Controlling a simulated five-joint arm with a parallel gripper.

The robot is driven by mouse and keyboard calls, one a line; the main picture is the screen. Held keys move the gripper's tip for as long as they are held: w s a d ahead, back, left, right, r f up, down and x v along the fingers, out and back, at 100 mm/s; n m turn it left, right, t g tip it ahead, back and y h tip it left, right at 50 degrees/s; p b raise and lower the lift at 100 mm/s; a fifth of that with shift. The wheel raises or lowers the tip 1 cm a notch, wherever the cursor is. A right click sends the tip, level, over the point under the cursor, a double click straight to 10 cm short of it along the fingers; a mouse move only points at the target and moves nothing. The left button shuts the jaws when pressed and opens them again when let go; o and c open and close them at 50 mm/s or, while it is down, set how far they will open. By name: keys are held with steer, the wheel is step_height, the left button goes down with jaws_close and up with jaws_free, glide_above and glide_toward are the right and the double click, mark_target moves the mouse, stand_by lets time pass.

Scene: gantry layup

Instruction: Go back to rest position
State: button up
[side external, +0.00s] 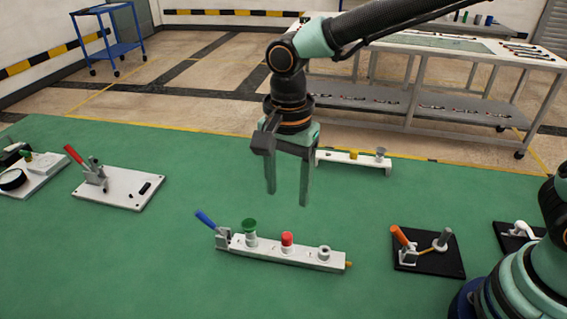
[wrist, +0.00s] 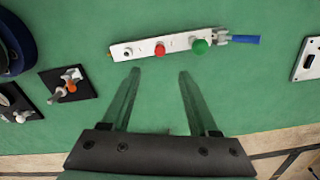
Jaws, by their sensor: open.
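My gripper (side external: 287,196) hangs above the green table (side external: 150,255), fingers pointing down and apart, with nothing between them. In the wrist view its two fingers (wrist: 157,73) are spread and only green table surface shows between them. A white panel (side external: 300,256) lies below and in front of the gripper, apart from it. The panel carries a green knob (side external: 250,228), a red button (side external: 287,239), a grey knob (side external: 323,251) and a blue-handled lever (side external: 206,219). In the wrist view the panel (wrist: 145,51) lies beyond the fingertips.
A white plate with a red-handled clamp (side external: 118,189) lies at left. A black plate with an orange handle (side external: 430,262) lies at right. A white rail (side external: 347,162) stands behind the gripper. A workbench (side external: 430,75) and blue cart (side external: 108,45) stand beyond. Open table surrounds the panel.

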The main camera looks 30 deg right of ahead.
steer(key=shift+d+r, duration=0.1)
steer(key=shift+r, duration=0.1)
steer(key=s+d+r+n+t, duration=0.2)
steer(key=d+n, duration=0.2)
steer(key=d, duration=0.3)
steer(key=s+d+r+n+t, duration=0.1)
steer(key=s+d+r+n, duration=0.1)
steer(key=d, duration=0.5)
steer(key=s+d+r+n+t, duration=0.2)
steer(key=d+r+n, duration=0.1)
steer(key=d+n, duration=0.3)
steer(key=shift+d+r+t, duration=0.3)
steer(key=shift+d+r, duration=0.1)
steer(key=shift+d, duration=0.45)
steer(key=shift+s, duration=0.1)
